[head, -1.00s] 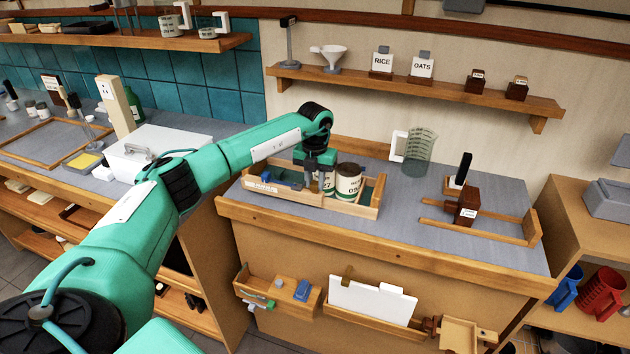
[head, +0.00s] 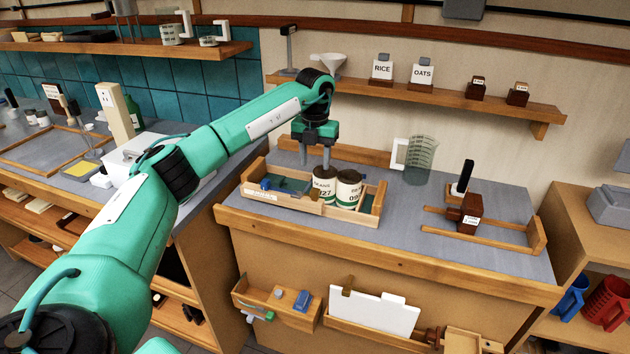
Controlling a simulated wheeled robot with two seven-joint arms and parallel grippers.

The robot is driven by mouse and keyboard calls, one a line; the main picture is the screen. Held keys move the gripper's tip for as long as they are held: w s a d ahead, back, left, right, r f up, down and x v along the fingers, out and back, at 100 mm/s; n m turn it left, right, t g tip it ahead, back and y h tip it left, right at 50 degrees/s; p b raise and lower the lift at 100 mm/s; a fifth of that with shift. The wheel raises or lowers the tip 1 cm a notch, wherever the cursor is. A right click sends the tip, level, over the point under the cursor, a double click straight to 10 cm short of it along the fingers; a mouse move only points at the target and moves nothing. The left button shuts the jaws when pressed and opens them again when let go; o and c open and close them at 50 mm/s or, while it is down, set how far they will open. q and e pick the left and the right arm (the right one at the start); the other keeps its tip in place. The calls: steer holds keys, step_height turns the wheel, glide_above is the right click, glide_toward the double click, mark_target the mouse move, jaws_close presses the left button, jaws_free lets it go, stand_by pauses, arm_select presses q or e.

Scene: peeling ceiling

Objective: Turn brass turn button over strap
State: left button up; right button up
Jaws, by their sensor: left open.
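My left gripper (head: 315,171) points down just above the wooden tray (head: 282,201) on the grey counter. It is open, with no object visibly held. Two cans labelled BEANS stand side by side in the tray: the left can (head: 323,190) is just below the fingers, and the right can (head: 348,191) is beside it. I cannot clearly make out a brass turn button or a strap. A small brownish-gold piece (head: 347,284) shows at the top edge of a white board (head: 372,306) in the front holder, but I cannot tell what it is. My right gripper is out of view.
A clear measuring jug (head: 420,160) stands behind and right of the tray. A dark brown block (head: 470,212) sits between wooden rails on the right. A shelf (head: 430,88) with labelled jars runs above. Bare counter lies between tray and rails.

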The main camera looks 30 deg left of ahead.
arm_select(q)
steer(key=shift+r, duration=2.15)
